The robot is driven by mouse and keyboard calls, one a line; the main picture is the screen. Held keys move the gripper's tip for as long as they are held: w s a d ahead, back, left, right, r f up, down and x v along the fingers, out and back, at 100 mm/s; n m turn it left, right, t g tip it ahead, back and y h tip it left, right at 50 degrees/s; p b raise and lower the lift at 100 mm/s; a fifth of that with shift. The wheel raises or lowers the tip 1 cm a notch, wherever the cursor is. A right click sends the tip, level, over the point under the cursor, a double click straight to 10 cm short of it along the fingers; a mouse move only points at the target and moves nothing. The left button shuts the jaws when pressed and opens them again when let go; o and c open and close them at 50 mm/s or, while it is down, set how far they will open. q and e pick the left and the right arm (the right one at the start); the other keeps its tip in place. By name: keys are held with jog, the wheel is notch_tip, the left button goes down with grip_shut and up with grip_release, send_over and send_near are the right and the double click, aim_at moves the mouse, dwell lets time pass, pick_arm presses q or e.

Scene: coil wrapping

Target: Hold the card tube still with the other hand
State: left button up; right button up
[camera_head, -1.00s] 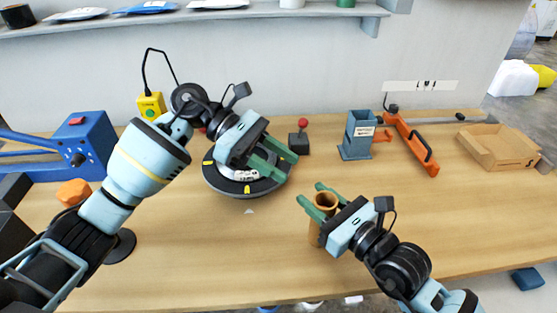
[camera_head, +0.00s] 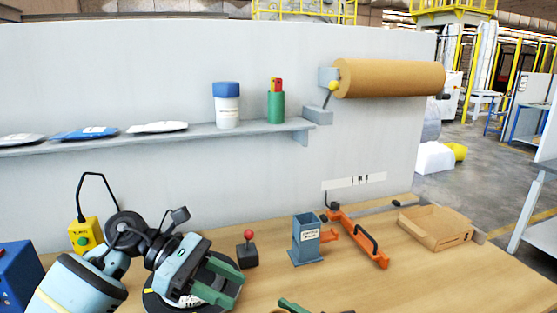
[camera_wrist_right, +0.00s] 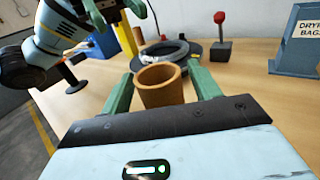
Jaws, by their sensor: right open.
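The card tube (camera_wrist_right: 162,93) is a brown hollow cylinder standing upright on the bench in the right wrist view. My right gripper (camera_wrist_right: 162,88) is open around it, one green finger on each side with gaps showing. In the head view the tube is out of frame and only a green fingertip of the right gripper (camera_head: 290,306) shows at the bottom edge. My left gripper (camera_head: 222,283) is above the round dark turntable (camera_head: 153,303), its green fingers apart. What lies between those fingers is partly hidden. The turntable (camera_wrist_right: 180,48) also shows behind the tube in the right wrist view.
A red-knobbed lever (camera_head: 247,250), a blue-grey bin (camera_head: 307,240), an orange tool (camera_head: 362,242) and a cardboard tray (camera_head: 436,228) stand along the bench's back. A yellow button box (camera_head: 86,234) is at left. A brown paper roll (camera_head: 390,78) hangs on the wall.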

jog(key=v, duration=1)
jog(key=shift+s+d, duration=0.2)
jog(key=shift+s, duration=0.05)
jog(key=shift+s, duration=0.1)
